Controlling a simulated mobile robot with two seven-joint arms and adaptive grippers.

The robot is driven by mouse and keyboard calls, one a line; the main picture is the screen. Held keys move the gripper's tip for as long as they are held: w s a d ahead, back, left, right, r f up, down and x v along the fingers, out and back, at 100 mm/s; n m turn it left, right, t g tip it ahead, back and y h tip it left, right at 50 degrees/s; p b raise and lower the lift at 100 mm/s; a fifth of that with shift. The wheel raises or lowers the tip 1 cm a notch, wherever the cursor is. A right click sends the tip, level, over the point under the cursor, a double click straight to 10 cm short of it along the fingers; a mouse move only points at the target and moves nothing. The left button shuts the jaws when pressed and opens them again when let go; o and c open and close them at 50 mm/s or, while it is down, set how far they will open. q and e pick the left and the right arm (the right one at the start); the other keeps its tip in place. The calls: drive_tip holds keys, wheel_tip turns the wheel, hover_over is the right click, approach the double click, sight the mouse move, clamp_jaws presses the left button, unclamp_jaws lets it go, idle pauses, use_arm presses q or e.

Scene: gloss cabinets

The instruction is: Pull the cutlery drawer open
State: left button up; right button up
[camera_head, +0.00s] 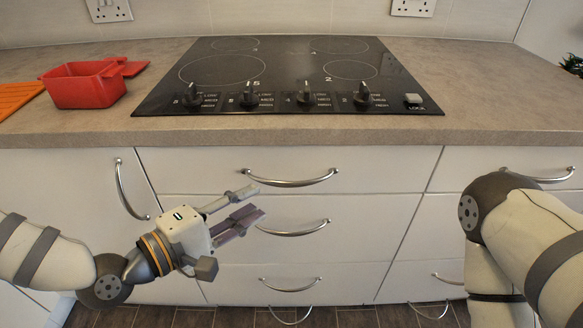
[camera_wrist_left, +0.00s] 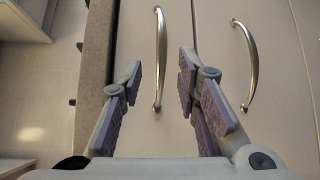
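The white drawer stack under the hob has a top drawer (camera_head: 385,172) with a curved metal handle (camera_head: 292,182), and a middle drawer with a similar handle (camera_head: 293,230). All drawers look shut; no label shows which holds cutlery. My left gripper (camera_head: 253,203) is open and empty, left of these handles. In the left wrist view, which is turned sideways, the top handle (camera_wrist_left: 159,60) appears ahead between the open fingers (camera_wrist_left: 160,72). The middle handle (camera_wrist_left: 249,65) is to their right. No contact with a handle is visible. My right arm shows at right; its gripper is out of view.
A worktop (camera_head: 505,95) overhangs the drawer fronts and holds a black hob (camera_head: 290,75) and a red dish (camera_head: 85,86). Another drawer handle (camera_head: 290,285) is lower down. A vertical cupboard handle (camera_head: 128,190) stands left, near my left arm.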

sight(289, 185)
use_arm(q)
drive_tip(key=x, duration=1)
drive_tip(key=shift+d+f, duration=0.1)
drive_tip(key=shift+d, duration=0.4)
drive_tip(key=shift+c, duration=0.6)
clamp_jaws()
